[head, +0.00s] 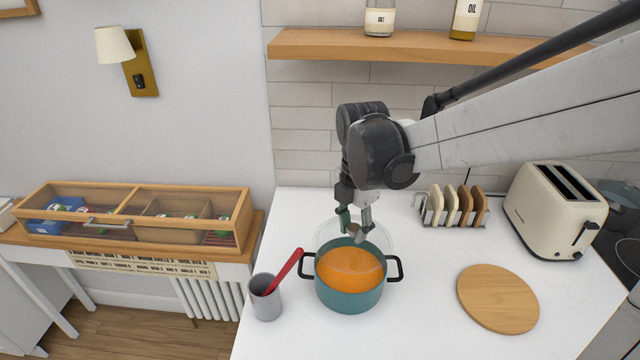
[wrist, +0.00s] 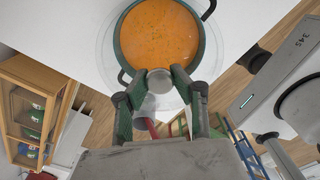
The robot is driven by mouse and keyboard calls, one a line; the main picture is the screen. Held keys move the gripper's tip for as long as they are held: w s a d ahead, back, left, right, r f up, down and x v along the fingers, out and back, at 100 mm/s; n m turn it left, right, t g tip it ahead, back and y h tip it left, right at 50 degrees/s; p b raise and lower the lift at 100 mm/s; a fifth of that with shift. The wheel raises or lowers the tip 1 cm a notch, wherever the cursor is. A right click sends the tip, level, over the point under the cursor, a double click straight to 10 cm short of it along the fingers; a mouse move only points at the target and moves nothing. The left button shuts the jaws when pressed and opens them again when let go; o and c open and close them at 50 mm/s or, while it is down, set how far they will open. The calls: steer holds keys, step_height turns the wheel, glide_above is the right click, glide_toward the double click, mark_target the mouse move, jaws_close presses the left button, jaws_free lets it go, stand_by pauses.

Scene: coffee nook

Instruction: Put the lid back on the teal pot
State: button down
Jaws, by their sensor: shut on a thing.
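The teal pot (head: 350,298) stands on the white counter, full of orange soup, with a black handle on each side. Its soup also fills the upper middle of the wrist view (wrist: 158,35). My gripper (head: 355,228) is shut on the knob of the clear glass lid (head: 326,232). The grey knob sits between my fingertips in the wrist view (wrist: 160,82). The lid is above the pot and overlaps its back rim in the head view. The see-through glass makes its exact height hard to tell.
A grey cup (head: 265,298) with a red utensil stands close to the pot's left handle. A round wooden board (head: 498,298), a toast rack (head: 453,208) and a cream toaster (head: 556,212) are to the right. A wooden shelf (head: 420,46) hangs behind my arm.

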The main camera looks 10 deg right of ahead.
steer(key=shift+f+b, duration=1.95)
steer(key=shift+f, duration=1)
steer(key=shift+f+b, duration=0.15)
steer(key=shift+b, duration=0.3)
stand_by(0.4)
steer(key=c, duration=0.9)
jaws_free()
steer(key=shift+r+p, duration=2.35)
steer(key=shift+r, duration=1.2)
